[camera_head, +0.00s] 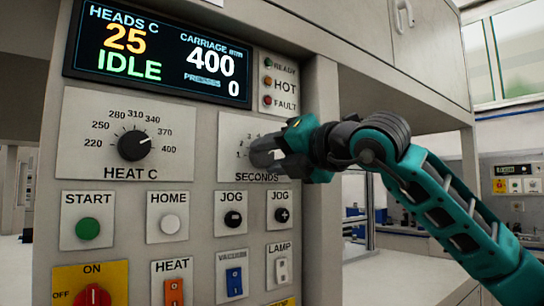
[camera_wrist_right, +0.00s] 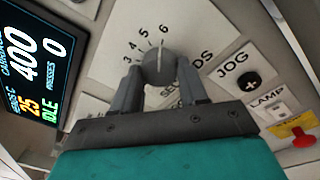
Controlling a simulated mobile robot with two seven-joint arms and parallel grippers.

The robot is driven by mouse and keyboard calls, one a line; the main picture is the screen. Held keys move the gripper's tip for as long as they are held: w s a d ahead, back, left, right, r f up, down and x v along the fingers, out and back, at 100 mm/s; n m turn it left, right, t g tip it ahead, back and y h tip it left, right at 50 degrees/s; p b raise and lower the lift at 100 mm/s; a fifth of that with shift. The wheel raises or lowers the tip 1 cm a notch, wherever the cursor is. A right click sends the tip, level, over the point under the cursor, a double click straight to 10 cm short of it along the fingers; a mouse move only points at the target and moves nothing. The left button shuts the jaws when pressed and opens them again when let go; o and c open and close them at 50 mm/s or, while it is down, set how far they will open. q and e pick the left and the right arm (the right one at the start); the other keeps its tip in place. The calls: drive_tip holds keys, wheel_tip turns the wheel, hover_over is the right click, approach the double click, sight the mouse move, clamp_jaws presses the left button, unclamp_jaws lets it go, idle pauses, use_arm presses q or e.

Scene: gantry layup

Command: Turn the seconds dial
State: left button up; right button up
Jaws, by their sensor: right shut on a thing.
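The seconds dial (camera_wrist_right: 159,66) is a round grey knob with a pale pointer line on a light plate (camera_head: 228,150) labelled SECONDS. In the right wrist view the pointer lies near the 6 mark, and numbers 3 to 6 show beside the knob. My right gripper (camera_wrist_right: 160,82) is shut on the dial, one finger on each side of it. In the head view the right gripper (camera_head: 268,152) covers most of the dial, with the numbers only partly visible. My left gripper is in neither view.
The HEAT C dial (camera_head: 134,145) is to the left. Below are the START button (camera_head: 88,229), HOME button (camera_head: 169,224), and two JOG buttons (camera_head: 233,218). The display (camera_head: 160,50) above reads IDLE, 25 and 400. A red switch (camera_head: 92,297) sits at lower left.

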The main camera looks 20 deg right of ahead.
drive_tip(key=n, duration=0.7)
drive_tip(key=shift+r+n+g+h, duration=0.1)
drive_tip(key=shift+n+g+h, duration=0.2)
drive_tip(key=n, duration=0.3)
drive_tip(key=n+h, duration=0.1)
drive_tip(key=n, duration=0.2)
drive_tip(key=shift+n, duration=0.3)
drive_tip(key=n, duration=0.3)
drive_tip(key=shift+r, duration=0.1)
drive_tip(key=n, duration=0.3)
drive_tip(key=shift+a+n+h, duration=0.1)
drive_tip(key=shift+n+h, duration=0.2)
drive_tip(key=shift+h, duration=0.1)
drive_tip(key=n, duration=0.3)
drive_tip(key=n+t, duration=0.1)
drive_tip(key=n, duration=0.2)
drive_tip(key=shift+h, duration=0.3)
drive_tip(key=shift+n, duration=0.3)
drive_tip(key=o, duration=1.1)
drive_tip(key=shift+c, duration=0.2)
